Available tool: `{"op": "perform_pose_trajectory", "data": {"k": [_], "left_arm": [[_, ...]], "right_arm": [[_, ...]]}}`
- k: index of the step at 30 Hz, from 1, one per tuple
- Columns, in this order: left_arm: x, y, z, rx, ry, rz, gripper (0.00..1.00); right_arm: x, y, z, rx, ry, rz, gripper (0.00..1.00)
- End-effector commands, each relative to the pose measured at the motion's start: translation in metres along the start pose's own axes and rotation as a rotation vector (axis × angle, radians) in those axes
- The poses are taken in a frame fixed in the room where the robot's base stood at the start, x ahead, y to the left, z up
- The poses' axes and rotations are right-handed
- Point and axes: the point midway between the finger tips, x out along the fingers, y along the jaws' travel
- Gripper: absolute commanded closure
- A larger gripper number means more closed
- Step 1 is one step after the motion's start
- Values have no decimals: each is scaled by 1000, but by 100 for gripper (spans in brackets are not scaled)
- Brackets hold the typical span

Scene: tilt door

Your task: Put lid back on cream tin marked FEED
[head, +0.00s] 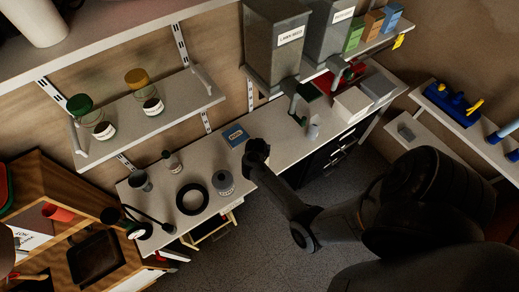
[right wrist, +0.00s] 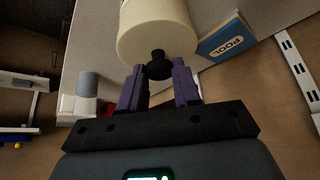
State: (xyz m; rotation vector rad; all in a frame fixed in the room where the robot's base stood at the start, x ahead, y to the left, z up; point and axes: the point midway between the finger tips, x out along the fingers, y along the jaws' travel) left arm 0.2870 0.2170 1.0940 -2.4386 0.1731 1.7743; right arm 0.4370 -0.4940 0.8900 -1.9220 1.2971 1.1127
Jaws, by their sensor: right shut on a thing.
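My right gripper (head: 256,150) is above the bench beside the blue POOL box in the head view. In the right wrist view my right gripper (right wrist: 159,74) is shut on the black knob of a cream round lid (right wrist: 150,42). Cream surface continues beyond the lid to the top edge of that view. I cannot tell whether this is the lid alone or the lid resting on the tin. In the head view the hand hides this area, and no FEED marking is readable in either view. My left gripper is not in view.
The blue POOL box (head: 235,135) is close by, also in the wrist view (right wrist: 226,40). A grey container (head: 223,183), black ring (head: 180,207), small jar (head: 174,164) and dark cup (head: 141,181) stand to the left. White box (head: 351,104) and metal hoppers (head: 276,48) are right.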

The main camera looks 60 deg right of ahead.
Motion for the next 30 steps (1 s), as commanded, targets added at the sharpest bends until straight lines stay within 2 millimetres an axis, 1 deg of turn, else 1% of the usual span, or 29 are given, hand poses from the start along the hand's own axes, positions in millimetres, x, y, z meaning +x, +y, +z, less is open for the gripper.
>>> {"op": "perform_pose_trajectory", "data": {"k": [5,6,8,9,12,17,18,23,30], "left_arm": [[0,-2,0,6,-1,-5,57],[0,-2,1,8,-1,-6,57],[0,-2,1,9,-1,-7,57],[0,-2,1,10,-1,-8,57],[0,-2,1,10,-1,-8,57],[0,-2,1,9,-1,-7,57],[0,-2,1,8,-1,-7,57],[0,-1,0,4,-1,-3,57],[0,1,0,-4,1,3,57]], "right_arm": [[0,0,0,0,0,0,97],[0,0,0,0,0,0,66],[0,0,0,0,0,0,57],[0,0,0,0,0,0,51],[0,0,0,0,0,0,38],[0,0,0,0,0,0,38],[0,0,0,0,0,0,37],[0,0,0,0,0,0,13],[0,0,0,0,0,0,13]]}}
